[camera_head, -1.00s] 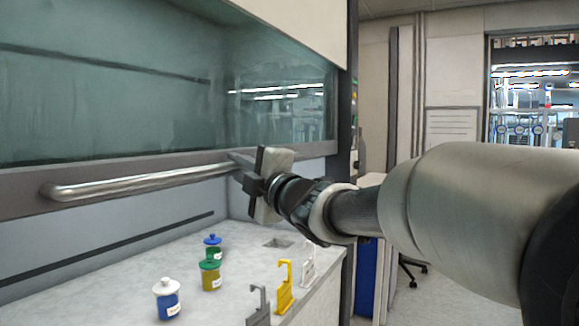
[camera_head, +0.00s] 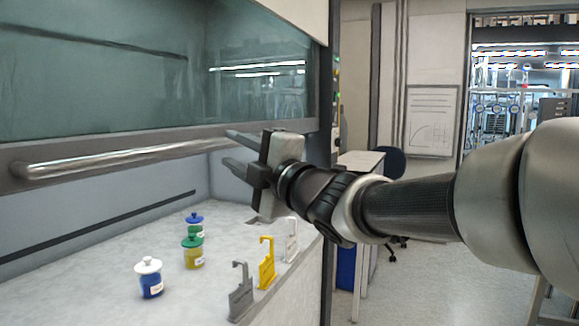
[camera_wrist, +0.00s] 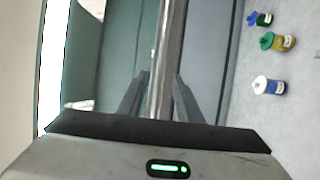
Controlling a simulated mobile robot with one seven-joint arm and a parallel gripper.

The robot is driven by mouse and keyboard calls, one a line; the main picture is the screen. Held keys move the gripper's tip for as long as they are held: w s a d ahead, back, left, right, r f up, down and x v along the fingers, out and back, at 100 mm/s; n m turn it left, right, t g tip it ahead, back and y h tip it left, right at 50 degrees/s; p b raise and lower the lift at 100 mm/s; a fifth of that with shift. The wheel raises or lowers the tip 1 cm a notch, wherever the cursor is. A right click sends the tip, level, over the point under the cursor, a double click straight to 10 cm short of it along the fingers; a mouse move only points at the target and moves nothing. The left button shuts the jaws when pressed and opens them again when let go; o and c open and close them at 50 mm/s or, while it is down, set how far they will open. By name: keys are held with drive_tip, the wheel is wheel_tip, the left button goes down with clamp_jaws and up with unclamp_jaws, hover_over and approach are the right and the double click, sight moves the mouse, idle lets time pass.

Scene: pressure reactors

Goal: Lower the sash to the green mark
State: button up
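The glass sash (camera_head: 90,80) is partly raised above the hood's work surface, with a grey bottom frame. A long horizontal metal bar handle (camera_head: 110,160) runs along that frame. My gripper (camera_head: 232,150) is at the right end of the handle, its two fingers apart and pointing at the sash. In the wrist view the handle (camera_wrist: 166,50) runs lengthwise between the open fingers (camera_wrist: 158,92), with gaps on both sides. I cannot tell how far the fingers reach past the bar. I cannot make out the green mark.
On the hood's surface (camera_head: 110,285) stand a white-lidded blue jar (camera_head: 150,280), a green-lidded yellow jar (camera_head: 193,253) and a blue-lidded green jar (camera_head: 195,224). Grey (camera_head: 240,292), yellow (camera_head: 267,264) and white (camera_head: 291,240) hook-shaped holders stand near the right edge. Floor is open at right.

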drive_tip(key=v, duration=1)
drive_tip(key=shift+a, duration=0.1)
drive_tip(key=d+f+m+h, duration=0.6)
drive_tip(key=d+m, duration=0.2)
drive_tip(key=d, duration=0.1)
drive_tip(key=d+f+m+h, duration=0.6)
drive_tip(key=d+m, duration=0.2)
drive_tip(key=s+d+f+m+g+h, duration=0.25)
drive_tip(key=s+f+m+g, duration=0.65)
drive_tip(key=s+f, duration=0.6)
wheel_tip(320, 180, up, 25)
drive_tip(key=s+m+p, duration=0.1)
drive_tip(key=s+p, duration=0.1)
drive_tip(key=p, duration=2.2)
drive_tip(key=shift+s, duration=0.15)
